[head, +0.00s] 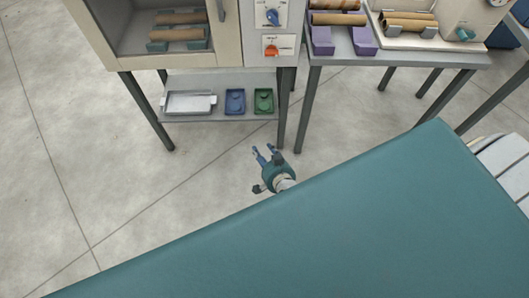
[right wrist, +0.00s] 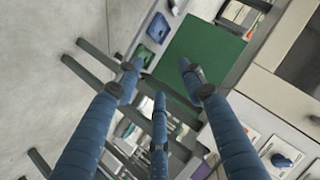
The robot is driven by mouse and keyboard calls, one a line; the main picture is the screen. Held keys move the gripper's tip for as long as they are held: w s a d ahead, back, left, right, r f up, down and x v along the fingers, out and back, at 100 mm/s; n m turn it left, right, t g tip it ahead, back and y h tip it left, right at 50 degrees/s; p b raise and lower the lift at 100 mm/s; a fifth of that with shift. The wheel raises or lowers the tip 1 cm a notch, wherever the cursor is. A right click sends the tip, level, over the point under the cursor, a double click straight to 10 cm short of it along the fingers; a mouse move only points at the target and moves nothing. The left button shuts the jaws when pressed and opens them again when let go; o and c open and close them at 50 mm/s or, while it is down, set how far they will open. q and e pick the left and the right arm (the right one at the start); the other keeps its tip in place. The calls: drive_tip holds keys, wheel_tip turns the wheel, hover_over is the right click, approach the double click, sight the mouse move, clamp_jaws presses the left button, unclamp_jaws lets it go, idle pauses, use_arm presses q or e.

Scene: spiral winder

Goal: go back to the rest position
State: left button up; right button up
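My right gripper (head: 264,151) shows in the middle of the head view, below and in front of the low shelf under the cabinet. Its blue fingers are spread apart with nothing between them. In the right wrist view its three blue fingers (right wrist: 160,85) reach up into the picture, their tips apart and holding nothing. The foreground hides most of my right arm in the head view. My left gripper is not in view.
A cabinet (head: 225,35) with tubes behind a window stands at the back. Its low shelf (head: 215,84) carries a grey tray (head: 189,102), a blue tray (head: 235,101) and a green tray (head: 264,101). A table (head: 355,58) with cardboard tubes stands right. Floor at left is clear.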

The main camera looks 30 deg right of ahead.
drive_tip(key=shift+f, duration=0.1)
idle(0.5)
drive_tip(key=s+a+f+n+g+y, duration=0.1)
drive_tip(key=s+f+n+g, duration=0.2)
drive_tip(key=s+f, duration=0.45)
drive_tip(key=s+f+n+g, duration=0.2)
drive_tip(key=s+f, duration=0.3)
drive_tip(key=s, duration=0.6)
drive_tip(key=s+a+f+n+g+y, duration=0.1)
drive_tip(key=s+f+n+g, duration=0.2)
drive_tip(key=s+f, duration=0.5)
drive_tip(key=s+d+f+n+g+h, duration=0.1)
drive_tip(key=s+d+n+g, duration=0.2)
drive_tip(key=s, duration=1.3)
drive_tip(key=shift+d+f, duration=0.2)
drive_tip(key=shift+d, duration=0.05)
